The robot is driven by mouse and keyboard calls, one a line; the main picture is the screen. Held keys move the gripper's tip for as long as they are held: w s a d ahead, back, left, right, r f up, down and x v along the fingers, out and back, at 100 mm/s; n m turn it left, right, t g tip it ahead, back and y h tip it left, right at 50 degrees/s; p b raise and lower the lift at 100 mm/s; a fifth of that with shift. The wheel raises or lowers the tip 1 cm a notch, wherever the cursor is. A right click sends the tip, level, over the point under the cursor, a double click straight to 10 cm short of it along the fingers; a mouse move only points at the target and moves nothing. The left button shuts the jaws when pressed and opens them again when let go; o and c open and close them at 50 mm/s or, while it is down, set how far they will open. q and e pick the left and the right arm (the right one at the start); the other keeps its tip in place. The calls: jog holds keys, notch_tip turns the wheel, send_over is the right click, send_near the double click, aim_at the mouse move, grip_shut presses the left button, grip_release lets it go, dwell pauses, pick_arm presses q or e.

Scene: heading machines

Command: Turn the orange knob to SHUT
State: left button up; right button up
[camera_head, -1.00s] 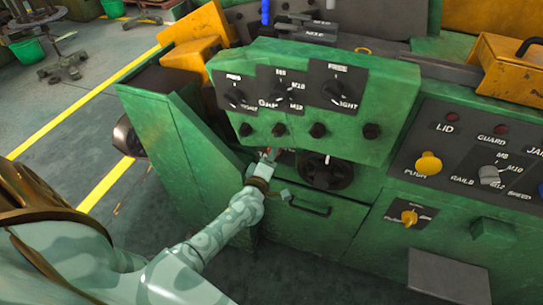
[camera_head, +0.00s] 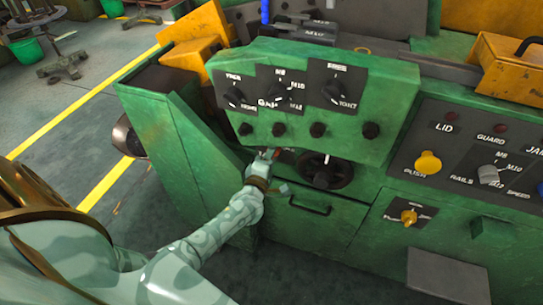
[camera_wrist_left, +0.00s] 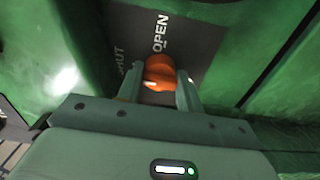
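The orange knob (camera_wrist_left: 159,72) shows in the left wrist view on a dark plate. The word OPEN stands above it and a partly hidden SHUT to its left. The two fingers of my left gripper (camera_wrist_left: 160,84) are on either side of the knob, with no clear gap, and appear shut on it. In the head view my left gripper (camera_head: 265,156) reaches in under the green control box, where the knob is mostly hidden by the gripper. My right gripper is in neither view.
The green control box (camera_head: 393,95) with black dials overhangs my gripper. A black handwheel (camera_head: 327,172) is close to its right, and a drawer handle (camera_head: 310,205) is below. Further right is a panel with a yellow push button (camera_head: 428,163). Open floor lies at left.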

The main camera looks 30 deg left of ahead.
pick_arm(q)
jog(key=o, duration=0.4)
jog(key=p+v, duration=0.3)
jog(key=v, duration=1.3)
jog(key=shift+s+d, duration=0.2)
